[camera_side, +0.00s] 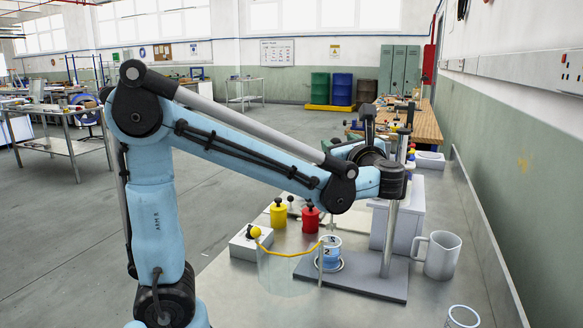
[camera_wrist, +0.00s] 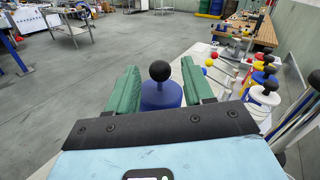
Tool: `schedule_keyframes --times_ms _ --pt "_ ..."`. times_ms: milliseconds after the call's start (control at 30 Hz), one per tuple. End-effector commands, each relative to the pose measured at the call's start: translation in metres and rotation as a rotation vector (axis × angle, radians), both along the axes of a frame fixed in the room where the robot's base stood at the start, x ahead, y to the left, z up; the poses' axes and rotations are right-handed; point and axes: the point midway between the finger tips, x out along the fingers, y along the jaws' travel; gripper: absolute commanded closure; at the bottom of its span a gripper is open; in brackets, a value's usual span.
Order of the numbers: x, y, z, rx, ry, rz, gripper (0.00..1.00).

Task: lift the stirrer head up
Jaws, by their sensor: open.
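In the side view the stirrer's stand shows as an upright metal post (camera_side: 388,242) on a flat grey base (camera_side: 385,283). My arm covers the area around the top of the post, so I cannot make out the stirrer head there. A small cup with a blue mark (camera_side: 331,252) stands on the base left of the post. In the wrist view my gripper (camera_wrist: 160,70) is open, its green fingers apart. A blue cylinder with a black ball knob (camera_wrist: 160,95) shows between them. I cannot tell whether it is the stirrer head or whether the fingers touch it.
A clear guard with a yellow rim (camera_side: 287,268) stands left of the cup. Yellow (camera_side: 278,216) and red (camera_side: 310,220) knobbed canisters stand behind it. A grey mug (camera_side: 441,256) stands right of the base. The wall bounds the right; the front right bench has free room.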

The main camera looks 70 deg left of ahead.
Motion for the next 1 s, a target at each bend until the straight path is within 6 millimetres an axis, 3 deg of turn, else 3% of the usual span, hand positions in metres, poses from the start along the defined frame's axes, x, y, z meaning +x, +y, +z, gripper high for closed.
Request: schedule_keyframes --times_ms 200,400,633,1000 --pt "-0.008 -0.046 0.0 0.001 0.0 -0.008 0.48" --pt "-0.014 -0.074 0.0 0.001 0.0 -0.005 0.48" --pt "-0.017 -0.086 0.0 0.001 0.0 -0.001 0.48" --pt "-0.018 -0.082 -0.004 -0.031 -0.014 -0.008 0.48"
